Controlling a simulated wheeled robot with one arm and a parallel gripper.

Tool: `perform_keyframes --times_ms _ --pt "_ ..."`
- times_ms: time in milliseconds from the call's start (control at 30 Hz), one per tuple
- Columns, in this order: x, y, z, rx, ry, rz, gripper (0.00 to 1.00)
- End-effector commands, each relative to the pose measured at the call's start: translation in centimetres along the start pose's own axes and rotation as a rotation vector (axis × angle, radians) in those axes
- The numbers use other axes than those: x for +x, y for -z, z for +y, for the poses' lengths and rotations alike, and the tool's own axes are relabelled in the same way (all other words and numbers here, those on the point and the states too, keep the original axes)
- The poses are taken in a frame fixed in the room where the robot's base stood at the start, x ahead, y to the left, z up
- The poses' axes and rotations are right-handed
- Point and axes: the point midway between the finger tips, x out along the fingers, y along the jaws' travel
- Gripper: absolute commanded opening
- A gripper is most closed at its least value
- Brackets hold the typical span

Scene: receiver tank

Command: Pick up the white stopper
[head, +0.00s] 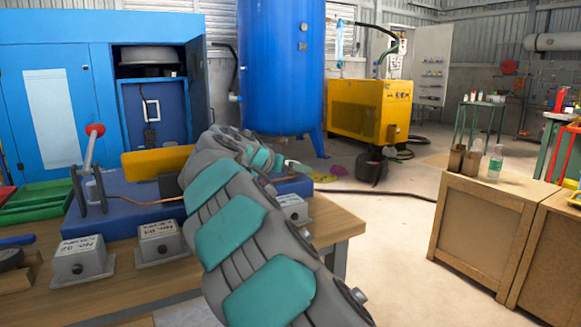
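I cannot make out a white stopper for certain. A small pale green and white item (298,167) shows just right of my arm, at the far edge of the blue slab, too small to identify. My grey and teal arm rises from the bottom centre and covers part of the workbench (338,222). My gripper is hidden behind my own arm links, so its fingers and anything in them do not show.
A blue slab (120,205) with a red-knobbed lever (93,140) lies on the workbench. Labelled grey boxes (82,262) stand along its front, green trays (38,203) at left. Wooden cabinets (490,228) carry a bottle (495,162) at right. Open floor lies between.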

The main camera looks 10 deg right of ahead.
Motion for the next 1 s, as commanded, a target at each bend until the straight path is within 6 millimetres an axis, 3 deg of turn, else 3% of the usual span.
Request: perform_keyframes --times_ms 267,1000 --pt "0.5 0.01 -0.05 0.0 0.002 0.001 0.95" --pt "0.51 -0.02 -0.05 0.0 0.001 0.0 0.12"
